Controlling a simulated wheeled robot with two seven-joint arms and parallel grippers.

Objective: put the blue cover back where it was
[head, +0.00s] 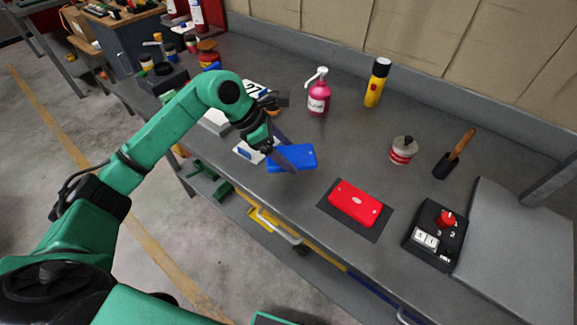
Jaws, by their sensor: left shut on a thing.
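The blue cover (302,155) is a flat blue block near the front edge of the grey workbench. My left gripper (284,157) reaches in from the left and is shut on the blue cover's left part, hiding some of it. I cannot tell whether the cover touches the bench or hangs just above it. A white card with a blue mark (246,151) lies just left of the cover, partly hidden by my gripper. My right gripper is not in view.
A red cover (355,204) lies on a dark mat (328,208) to the right. Bare bench lies behind the red cover.

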